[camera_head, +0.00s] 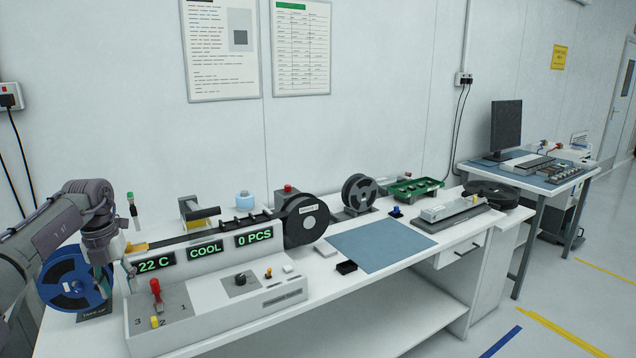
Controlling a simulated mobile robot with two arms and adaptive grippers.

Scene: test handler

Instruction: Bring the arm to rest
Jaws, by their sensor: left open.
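My left arm comes in from the left edge, and its gripper (116,281) points down at the left end of the test handler (215,312). The gripper is open, in front of the white housing and to the right of the blue take-up reel (75,280). I see nothing between its fingers. The handler's displays read 22 C, COOL and 0 PCS. A red-handled lever (156,291) stands on its front panel, by the marks 1, 2 and 3. My right gripper is not in view.
A blue mat (380,245) lies clear on the white bench, right of the handler. A second table with a monitor (506,127) is at the far right.

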